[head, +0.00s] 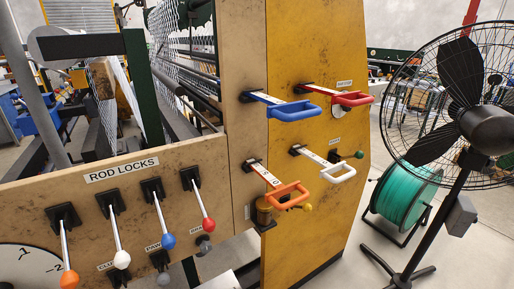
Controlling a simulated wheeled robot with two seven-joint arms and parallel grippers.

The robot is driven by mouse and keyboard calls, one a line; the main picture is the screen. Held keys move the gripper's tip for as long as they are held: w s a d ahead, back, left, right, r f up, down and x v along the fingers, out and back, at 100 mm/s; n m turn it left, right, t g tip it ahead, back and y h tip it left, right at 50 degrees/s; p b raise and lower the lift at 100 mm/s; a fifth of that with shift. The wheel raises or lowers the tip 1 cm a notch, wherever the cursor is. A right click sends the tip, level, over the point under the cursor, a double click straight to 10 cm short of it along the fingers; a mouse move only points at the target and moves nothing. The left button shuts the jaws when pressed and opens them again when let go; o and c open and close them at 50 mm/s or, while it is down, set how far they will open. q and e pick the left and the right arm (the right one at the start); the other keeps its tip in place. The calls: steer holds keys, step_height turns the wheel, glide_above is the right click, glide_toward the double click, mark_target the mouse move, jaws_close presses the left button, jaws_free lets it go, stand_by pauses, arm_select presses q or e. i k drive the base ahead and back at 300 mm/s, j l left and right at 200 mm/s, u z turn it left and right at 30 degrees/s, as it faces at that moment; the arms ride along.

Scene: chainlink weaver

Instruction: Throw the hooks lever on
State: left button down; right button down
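Several handled levers stick out of the machine's panel: a blue one (293,112), a red one (352,98), an orange one (287,194) and a white one (338,173). Small labels sit near the red (344,84) and white (335,141) levers, too small to read surely. I cannot tell which lever is the hooks lever. Under the sign "ROD LOCKS" (122,170) are rods with orange (69,279), white (122,260), blue (168,241) and red (208,225) knobs, all hanging down. Neither of my grippers is in view.
A black standing fan (489,128) is at the right, its base on the floor. A green wire spool (406,196) stands behind it. Chainlink mesh (184,40) hangs at the upper left. A dial (30,268) is at the lower left. Some floor shows between panel and fan.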

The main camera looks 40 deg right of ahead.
mark_target(359, 155)
steer(key=z, duration=1.9)
